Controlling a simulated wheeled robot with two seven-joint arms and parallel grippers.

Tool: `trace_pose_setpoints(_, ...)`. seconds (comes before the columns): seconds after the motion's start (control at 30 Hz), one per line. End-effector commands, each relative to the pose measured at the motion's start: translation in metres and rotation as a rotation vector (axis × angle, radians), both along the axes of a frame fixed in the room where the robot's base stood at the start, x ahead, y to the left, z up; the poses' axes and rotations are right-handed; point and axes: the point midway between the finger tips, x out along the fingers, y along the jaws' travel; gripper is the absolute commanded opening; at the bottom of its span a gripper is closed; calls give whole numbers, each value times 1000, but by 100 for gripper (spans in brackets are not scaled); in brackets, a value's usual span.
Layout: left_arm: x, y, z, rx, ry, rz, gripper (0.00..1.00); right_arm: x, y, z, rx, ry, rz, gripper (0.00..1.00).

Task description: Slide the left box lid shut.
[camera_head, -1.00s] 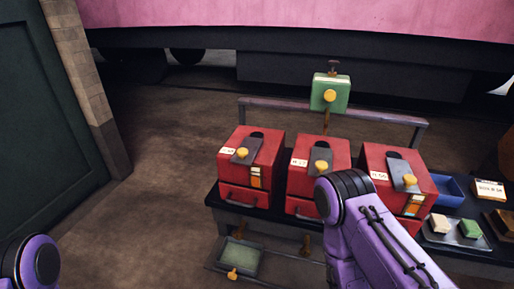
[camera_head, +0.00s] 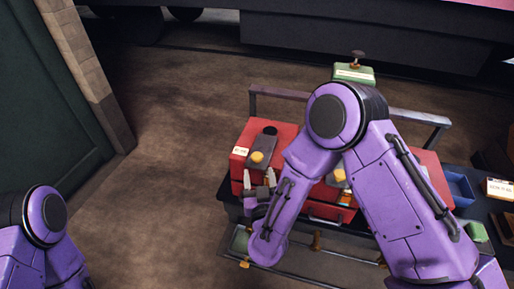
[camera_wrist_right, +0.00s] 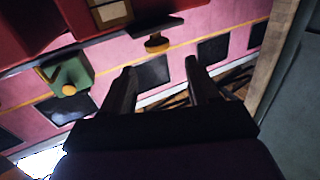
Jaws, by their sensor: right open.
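The left box (camera_head: 240,166) is red, with a grey sliding lid (camera_head: 263,144) on its top and a yellow knob (camera_head: 257,157) near the lid's front end. A dark round opening (camera_head: 270,130) shows uncovered behind the lid. My right gripper (camera_head: 259,174) is open and empty just in front of the box, its fingertips close below the knob. In the right wrist view, the knob (camera_wrist_right: 157,43) hangs from the dark lid (camera_wrist_right: 130,28), beyond the gap between my open fingers (camera_wrist_right: 160,72). My left arm shows at the lower left; its gripper is out of view.
My right arm hides most of the middle and right red boxes. A green box (camera_head: 354,74) stands behind a rail (camera_head: 279,92). A blue tray (camera_head: 459,188) and a white-labelled box (camera_head: 499,189) lie on the right. The floor left of the bench is clear.

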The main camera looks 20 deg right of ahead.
Motion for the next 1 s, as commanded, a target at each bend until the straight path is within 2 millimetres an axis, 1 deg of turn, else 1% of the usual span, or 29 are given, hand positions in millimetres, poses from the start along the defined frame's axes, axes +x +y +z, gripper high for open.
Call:
trace_pose_setpoints(0.03, 0, 0, 5, 0, 0, 0, 68, 10, -5, 2, 1, 0, -8, 60)
trace_pose_setpoints(0.2, 0, 0, 17, 0, 0, 0, 68, 48, -12, 1, 3, 3, -7, 60)
trace_pose_setpoints(0.3, 0, 0, 21, 0, 0, 0, 68, 67, -17, 0, 1, 3, -6, 60)
trace_pose_setpoints(0.4, 0, 0, 23, 0, 0, 0, 68, 79, -18, -1, 1, 4, -4, 60)
trace_pose_setpoints(0.5, 0, 0, 24, 0, 0, 0, 68, 85, -19, -2, -1, 3, -2, 60)
trace_pose_setpoints(0.73, 0, 0, 23, 0, 0, 0, 68, 86, -19, -3, -1, 4, -1, 60)
trace_pose_setpoints(0.77, 0, 0, 23, 0, 0, 0, 68, 86, -19, -3, -1, 4, -1, 54)
trace_pose_setpoints(0.8, 0, 0, 23, 0, 0, 0, 68, 86, -19, -3, -1, 4, -1, 41)
trace_pose_setpoints(0.87, 0, 0, 23, 0, 0, 0, 68, 86, -19, -3, -1, 4, -1, 21)
trace_pose_setpoints(0.9, 0, 0, 23, 0, 0, 0, 68, 86, -19, -3, -2, 5, -1, 8)
trace_pose_setpoints(0.93, 0, 0, 23, 0, 0, 0, 68, 86, -19, -3, -2, 5, -1, 0)
trace_pose_setpoints(1.0, 0, 0, 23, 0, 0, 0, 68, 86, -20, -3, -2, 5, -1, 0)
